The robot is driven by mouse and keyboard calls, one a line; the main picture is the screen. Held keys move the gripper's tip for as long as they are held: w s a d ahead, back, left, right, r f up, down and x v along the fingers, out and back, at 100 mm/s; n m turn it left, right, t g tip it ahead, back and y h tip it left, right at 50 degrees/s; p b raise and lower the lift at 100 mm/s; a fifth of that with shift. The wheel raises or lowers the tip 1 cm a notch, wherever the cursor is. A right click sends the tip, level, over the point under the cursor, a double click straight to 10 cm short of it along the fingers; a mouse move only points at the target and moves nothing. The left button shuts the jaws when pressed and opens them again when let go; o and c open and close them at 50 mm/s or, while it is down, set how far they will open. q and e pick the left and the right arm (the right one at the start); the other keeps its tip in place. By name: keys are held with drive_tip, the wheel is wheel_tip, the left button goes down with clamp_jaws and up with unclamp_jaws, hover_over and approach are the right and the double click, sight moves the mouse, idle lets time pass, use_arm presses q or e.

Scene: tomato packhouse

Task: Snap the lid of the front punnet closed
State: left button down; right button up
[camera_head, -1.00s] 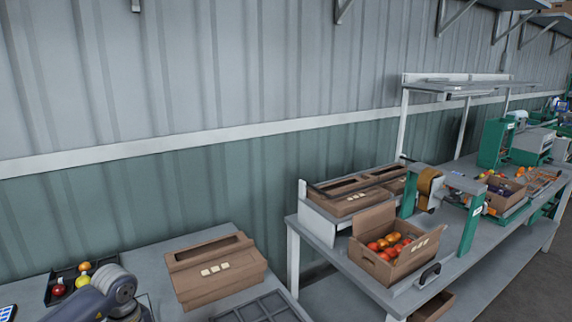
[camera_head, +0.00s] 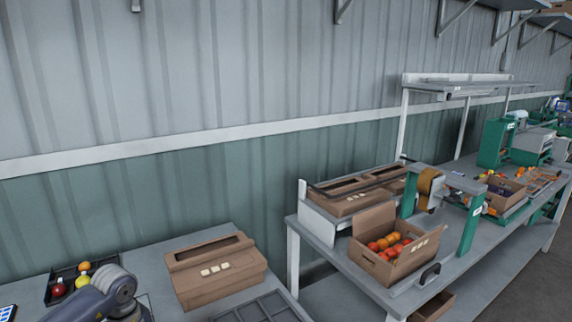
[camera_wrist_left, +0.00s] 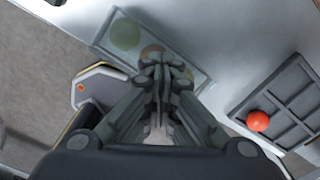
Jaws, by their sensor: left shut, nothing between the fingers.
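A clear, flat rectangular thing, likely the front punnet (camera_wrist_left: 185,68), lies on the light bench in the left wrist view. Faint green and orange round shapes show through it. I cannot tell whether its lid is fully down. My left gripper (camera_wrist_left: 160,72) is shut and empty, with its fingertips over the near part of the punnet and hiding some of it. I cannot tell whether they touch it. In the head view only my left arm shows at the bottom left; the punnet is not visible there. My right gripper is in neither view.
A grey compartment tray (camera_wrist_left: 290,88) lies to the right, with a red tomato (camera_wrist_left: 257,121) in it. In the head view a brown carton (camera_head: 222,287) and a dark tray of fruit (camera_head: 56,302) stand on the bench. A tomato box (camera_head: 405,264) stands on another bench.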

use_arm(q)
drive_tip(key=shift+f+b, duration=0.95)
drive_tip(key=shift+f, duration=0.45)
drive_tip(key=shift+r, duration=0.15)
drive_tip(key=shift+r+p, duration=2.65)
drive_tip(key=shift+r, duration=0.8)
